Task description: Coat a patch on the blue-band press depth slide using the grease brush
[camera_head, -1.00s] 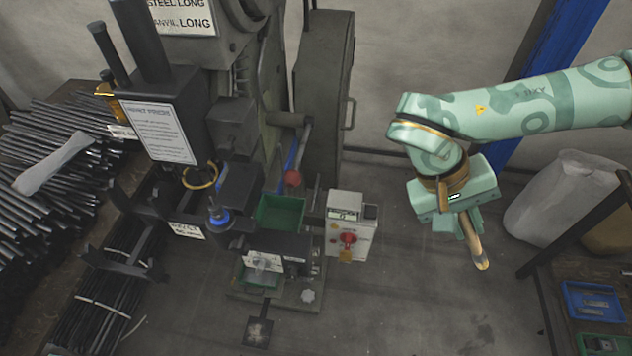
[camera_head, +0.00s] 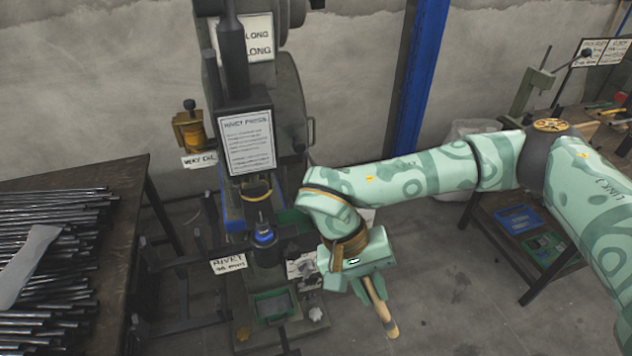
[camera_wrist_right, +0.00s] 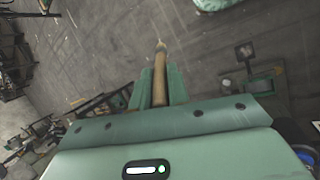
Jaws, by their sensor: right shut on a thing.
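My right gripper (camera_head: 362,288) is shut on the grease brush (camera_head: 383,312), whose wooden handle sticks out downward to the right with a pale tip. In the right wrist view the brush (camera_wrist_right: 160,66) stands out straight between the two green fingers (camera_wrist_right: 160,88). The press (camera_head: 285,110) is left of my gripper and has blue parts, including a blue ring (camera_head: 263,237) low on its front. I cannot tell which part is the depth slide. My left gripper is not in view.
A table of dark rods (camera_head: 60,240) stands at the left. A green tray (camera_head: 272,307) sits at the press's foot. A blue column (camera_head: 418,75) rises behind my arm. A bench with a blue tray (camera_head: 519,219) is at the right. Floor right of the brush is clear.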

